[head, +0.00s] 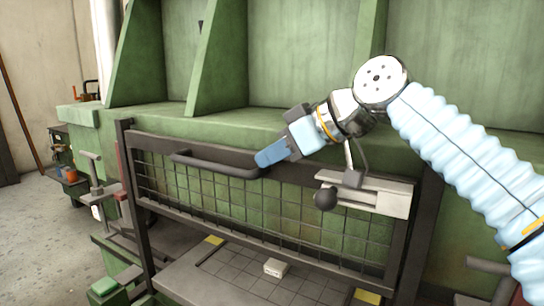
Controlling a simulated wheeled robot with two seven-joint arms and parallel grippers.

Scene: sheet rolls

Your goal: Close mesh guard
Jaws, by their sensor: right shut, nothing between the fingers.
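The mesh guard (200,190) is a dark-framed wire grid standing in front of the green machine, above a grey bed. A dark bar handle (212,165) runs along its upper part. My right gripper (262,160) is shut, with its blue fingers at the right end of the handle. Whether the fingers touch the handle I cannot tell. My left gripper is not in view.
The green machine (290,75) with upright ribs fills the back. A light bracket with a black ball knob (325,198) sits at the guard's right. A small white block (276,267) lies on the tiled bed below. Open floor (40,230) lies at left.

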